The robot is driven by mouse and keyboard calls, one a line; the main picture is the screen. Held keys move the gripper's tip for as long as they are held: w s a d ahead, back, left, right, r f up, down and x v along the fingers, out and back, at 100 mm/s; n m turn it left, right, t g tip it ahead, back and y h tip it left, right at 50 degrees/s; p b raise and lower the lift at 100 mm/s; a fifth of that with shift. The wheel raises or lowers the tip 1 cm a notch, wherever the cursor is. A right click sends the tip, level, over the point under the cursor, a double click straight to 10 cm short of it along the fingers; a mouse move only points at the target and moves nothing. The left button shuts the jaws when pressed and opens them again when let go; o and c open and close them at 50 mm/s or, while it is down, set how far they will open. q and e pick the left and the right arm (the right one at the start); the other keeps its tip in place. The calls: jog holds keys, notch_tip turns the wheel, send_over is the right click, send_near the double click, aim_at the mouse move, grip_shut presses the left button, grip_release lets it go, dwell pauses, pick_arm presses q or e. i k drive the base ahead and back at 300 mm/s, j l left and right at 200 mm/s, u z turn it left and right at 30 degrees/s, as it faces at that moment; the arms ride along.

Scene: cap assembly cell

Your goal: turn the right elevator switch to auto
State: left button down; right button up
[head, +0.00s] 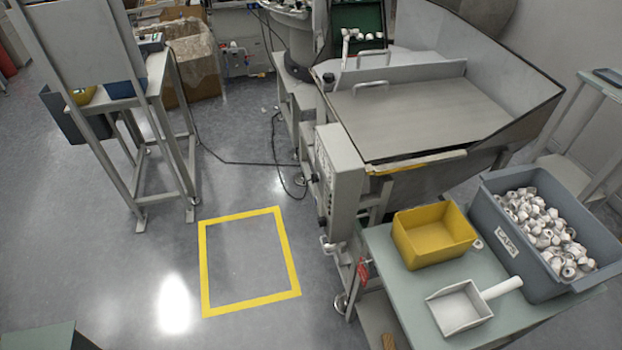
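A grey hopper machine (430,115) with a flat lid stands at the upper right, probably the elevator. A light grey control box (345,175) is mounted on its near left side, its front face turned left and seen at a steep angle. Small marks and a dark knob-like part (322,222) show along that face. They are too small to tell which is the switch or how it is set. Neither of my grippers is in view.
A green-topped table (400,300) at the lower right holds a yellow bin (432,236), a white scoop (460,306) and a grey crate (505,265) of white caps. A yellow floor square (205,270) lies left of the box on open floor. A cable (235,162) crosses the floor.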

aim_at(314, 177)
jog(key=z, duration=0.9)
jog(key=i+j+z, duration=0.15)
jog(key=j+z, duration=0.25)
jog(key=j, duration=0.2)
jog(key=j+z, duration=0.35)
jog(key=j, duration=0.25)
jog(key=j+z, duration=0.4)
jog(key=j, duration=0.2)
jog(key=k+j+z, duration=0.1)
jog(key=j+z, duration=0.3)
jog(key=j, duration=0.2)
